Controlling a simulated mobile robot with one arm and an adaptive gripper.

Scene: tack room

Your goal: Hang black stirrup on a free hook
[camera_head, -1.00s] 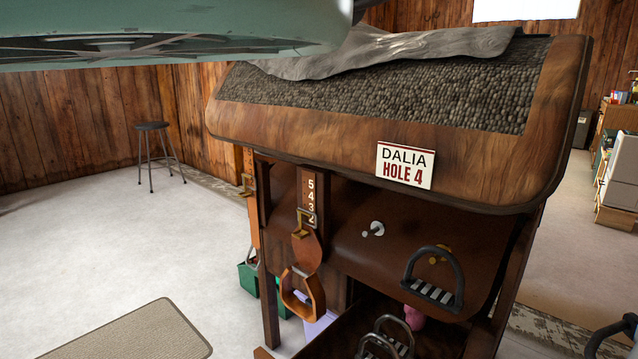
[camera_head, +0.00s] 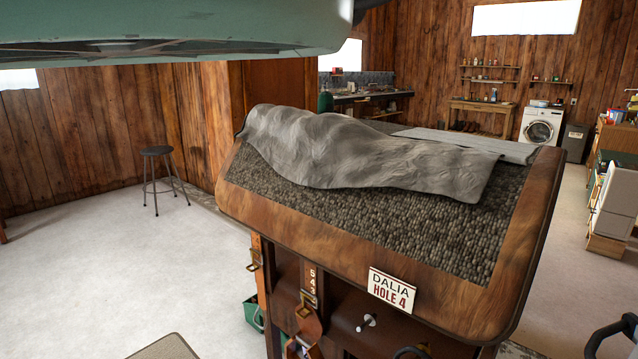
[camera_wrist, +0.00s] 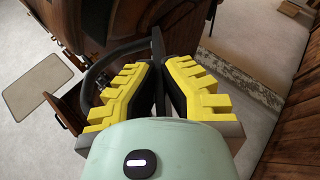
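My gripper (camera_wrist: 162,78), with yellow toothed fingers, is closed around one side of a black stirrup (camera_wrist: 98,70) in the wrist view. Part of this stirrup also shows at the right edge of the head view (camera_head: 612,338). A bare metal hook (camera_head: 367,322) sticks out of the wooden stand (camera_head: 290,222) below the "DALIA HOLE 4" sign (camera_head: 391,290). Another black stirrup (camera_head: 411,351) shows only its top at the bottom edge.
A grey cloth (camera_head: 370,165) lies on the stand's top. A stool (camera_head: 157,152) stands at the left and a washing machine (camera_head: 541,127) at the back. Open floor lies left of the stand. In the wrist view, a plank wall (camera_wrist: 300,130) is at the right.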

